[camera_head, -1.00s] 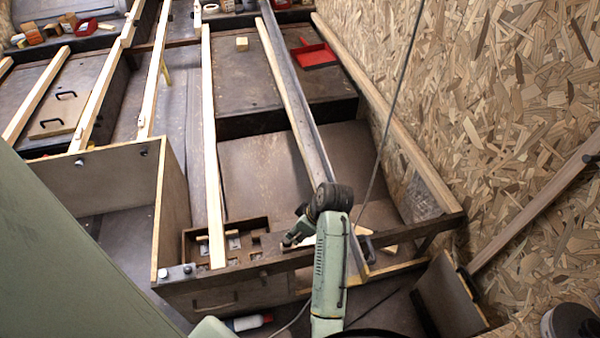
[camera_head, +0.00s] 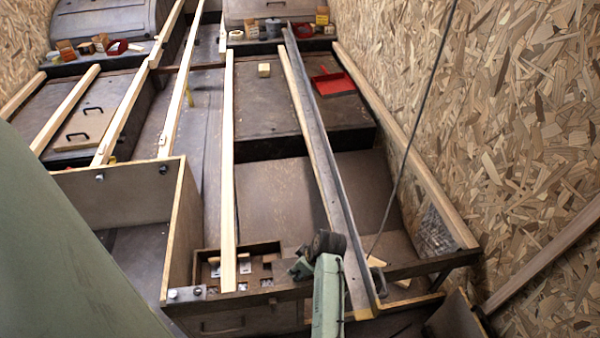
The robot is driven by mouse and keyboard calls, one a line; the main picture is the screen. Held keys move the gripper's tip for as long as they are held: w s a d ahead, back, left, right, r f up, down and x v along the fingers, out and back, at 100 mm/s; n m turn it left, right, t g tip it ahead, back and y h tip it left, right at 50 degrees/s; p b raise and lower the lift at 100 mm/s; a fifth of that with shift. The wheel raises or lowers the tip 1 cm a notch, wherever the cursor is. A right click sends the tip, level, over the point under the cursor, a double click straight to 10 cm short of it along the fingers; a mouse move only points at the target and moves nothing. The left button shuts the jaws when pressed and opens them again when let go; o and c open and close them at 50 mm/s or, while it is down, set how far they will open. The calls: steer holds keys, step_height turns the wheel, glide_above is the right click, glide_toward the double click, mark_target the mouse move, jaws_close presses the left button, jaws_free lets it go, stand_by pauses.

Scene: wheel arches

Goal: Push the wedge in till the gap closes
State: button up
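My gripper (camera_head: 299,270) is at the end of my green arm, near the front frame rail and right of the small compartment tray. It is small and partly hidden by the dark wrist joint, so I cannot tell whether its fingers are open or holding anything. A small pale wooden piece (camera_head: 403,284), perhaps the wedge, shows at the front rail, right of the long metal-edged beam (camera_head: 345,235). A small wooden block (camera_head: 264,70) sits farther back on the dark panel, well away from my gripper. The gap cannot be made out clearly.
The compartment tray (camera_head: 278,247) stands left of my gripper. Long pale battens (camera_head: 228,170) run away over the dark panels. A red dustpan (camera_head: 334,84) lies at the back. A chipboard wall (camera_head: 500,120) bounds the right. A thin dark cable (camera_head: 410,140) hangs across the view.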

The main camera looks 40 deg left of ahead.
steer(key=shift+c, duration=0.2)
jaws_close()
stand_by(0.3)
